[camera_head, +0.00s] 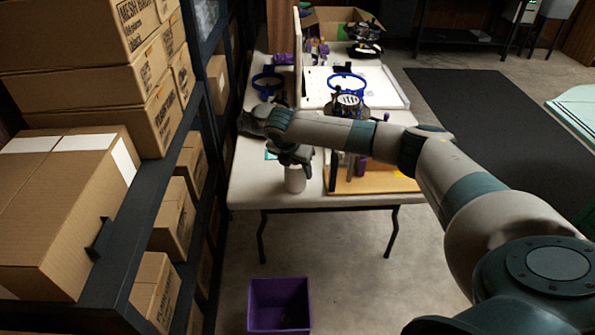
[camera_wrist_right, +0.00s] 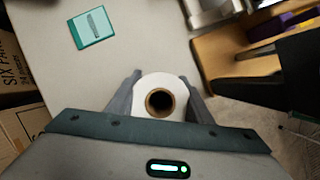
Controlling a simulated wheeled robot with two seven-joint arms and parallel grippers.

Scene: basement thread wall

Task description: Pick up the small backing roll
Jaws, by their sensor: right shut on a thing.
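The small backing roll (camera_head: 295,180) is white and stands near the front left of the table (camera_head: 255,185). In the right wrist view the roll (camera_wrist_right: 177,84) shows end-on, with a brown core around a dark hole. My right gripper (camera_head: 294,160) comes down on it from above in the head view. In the wrist view my right gripper's two fingers (camera_wrist_right: 160,98) lie against either side of the roll, shut on it. I cannot tell whether the roll's base touches the table. My left gripper is not in view.
A small teal square item (camera_wrist_right: 92,28) lies near the roll. A wooden tray (camera_head: 375,184) stands to its right. Shelves with cardboard boxes (camera_head: 60,200) line the left side. A purple bin (camera_head: 279,305) sits on the floor before the table.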

